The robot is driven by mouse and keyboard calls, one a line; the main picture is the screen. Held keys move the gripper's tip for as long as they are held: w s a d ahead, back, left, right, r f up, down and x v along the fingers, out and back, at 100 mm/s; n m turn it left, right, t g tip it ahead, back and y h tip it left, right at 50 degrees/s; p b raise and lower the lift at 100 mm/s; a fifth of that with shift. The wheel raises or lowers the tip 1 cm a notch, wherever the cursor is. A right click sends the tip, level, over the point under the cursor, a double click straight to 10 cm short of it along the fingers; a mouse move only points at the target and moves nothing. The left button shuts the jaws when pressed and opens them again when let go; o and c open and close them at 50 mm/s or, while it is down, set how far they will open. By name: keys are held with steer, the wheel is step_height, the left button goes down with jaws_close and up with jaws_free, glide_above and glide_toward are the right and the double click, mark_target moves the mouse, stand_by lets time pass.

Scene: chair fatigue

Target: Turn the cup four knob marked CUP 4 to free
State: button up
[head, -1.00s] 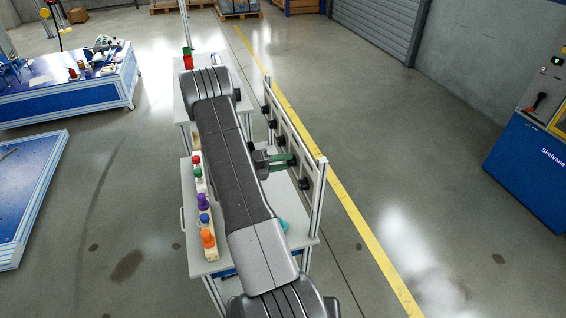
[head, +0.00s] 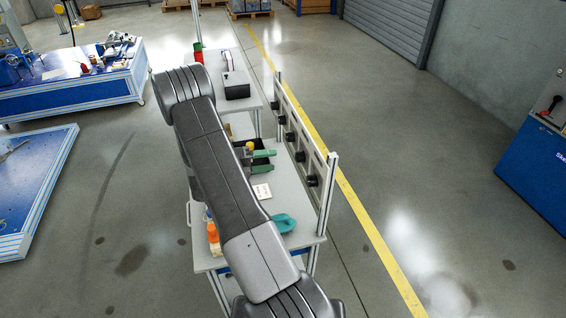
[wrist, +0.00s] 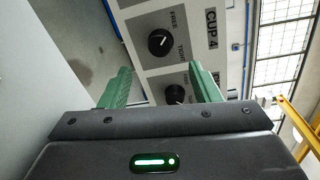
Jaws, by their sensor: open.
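The CUP 4 knob (wrist: 161,42) is a round black knob on a pale grey panel plate, with the label CUP 4 (wrist: 211,28) beside it. The word FREE and a second word are printed near it; the pointer's setting is too small to read surely. My gripper (wrist: 160,72) has its green fingers apart and empty, back from the plate. A second black knob (wrist: 175,94) shows lower, beside the right finger. In the head view my gripper (head: 273,160) is left of the upright panel (head: 301,150), clear of its knobs. Which one there is CUP 4 cannot be told.
A black box (head: 236,86) sits on the far bench. My arm hides much of the bench's left side.

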mark_target(296, 158)
steer(key=b+v, duration=0.1)
steer(key=v, duration=0.4)
steer(key=shift+s+a+r, duration=0.1)
steer(key=shift+a, duration=0.15)
steer(key=p+x, duration=0.3)
steer(key=x, duration=1.1)
steer(key=shift+p, duration=0.35)
